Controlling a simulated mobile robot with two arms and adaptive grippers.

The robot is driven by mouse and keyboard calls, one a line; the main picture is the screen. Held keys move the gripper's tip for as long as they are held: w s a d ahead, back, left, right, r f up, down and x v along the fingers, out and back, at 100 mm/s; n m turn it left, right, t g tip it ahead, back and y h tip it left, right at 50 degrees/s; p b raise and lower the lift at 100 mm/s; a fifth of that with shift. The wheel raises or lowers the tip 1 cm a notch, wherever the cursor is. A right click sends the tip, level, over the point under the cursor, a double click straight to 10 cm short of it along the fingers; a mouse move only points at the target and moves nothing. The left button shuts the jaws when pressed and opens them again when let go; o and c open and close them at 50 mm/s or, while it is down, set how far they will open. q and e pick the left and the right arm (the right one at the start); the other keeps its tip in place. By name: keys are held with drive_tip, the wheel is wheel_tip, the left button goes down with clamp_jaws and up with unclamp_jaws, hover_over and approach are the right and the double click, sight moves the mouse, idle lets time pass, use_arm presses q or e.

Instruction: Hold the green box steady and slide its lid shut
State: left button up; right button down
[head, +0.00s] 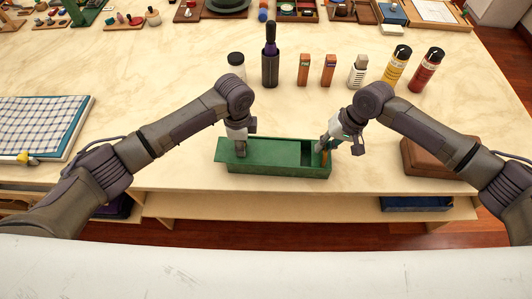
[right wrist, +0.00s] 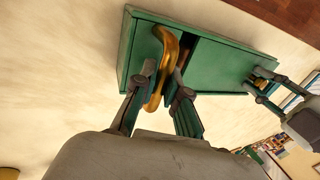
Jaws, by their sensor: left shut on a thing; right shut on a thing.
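The green box (head: 285,170) lies lengthwise on the table, in front of me. Its green lid (head: 272,152) covers most of the top, and a dark gap (head: 307,148) shows near the right end. My right gripper (head: 325,147) is shut on a curved brass handle at that end. In the right wrist view the handle (right wrist: 170,42) passes between its fingers (right wrist: 163,76), beside the dark gap (right wrist: 188,52). My left gripper (head: 238,150) is shut at the box's left end; what it grips there is mostly hidden by its fingers.
A brown box (head: 428,160) stands just right of my right gripper. Behind the green box are a dark bottle (head: 270,65), a jar (head: 236,64), small orange boxes (head: 303,70) and other bottles (head: 397,65). A checked cloth (head: 40,122) lies left. Shelves are below the table edge.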

sight(253, 150)
use_arm(q)
drive_tip(key=shift+s+d+f, duration=0.15)
drive_tip(key=shift+d+f, duration=0.05)
drive_tip(key=shift+d, duration=0.6)
drive_tip(key=shift+s+d+f, duration=0.15)
drive_tip(key=shift+d, duration=0.65)
use_arm(e)
drive_tip(key=shift+r, duration=0.1)
use_arm(q)
drive_tip(key=o, duration=0.9)
use_arm(e)
drive_tip(key=shift+w, duration=0.1)
use_arm(q)
drive_tip(key=shift+o, duration=0.2)
drive_tip(key=shift+w, duration=0.15)
use_arm(e)
drive_tip(key=shift+w, duration=0.1)
use_arm(q)
drive_tip(key=shift+w+r, duration=0.1)
drive_tip(key=shift+r, duration=0.1)
drive_tip(key=shift+r, duration=3.5)
use_arm(e)
drive_tip(key=c, duration=1.1)
unclamp_jaws()
drive_tip(key=shift+c, duration=0.2)
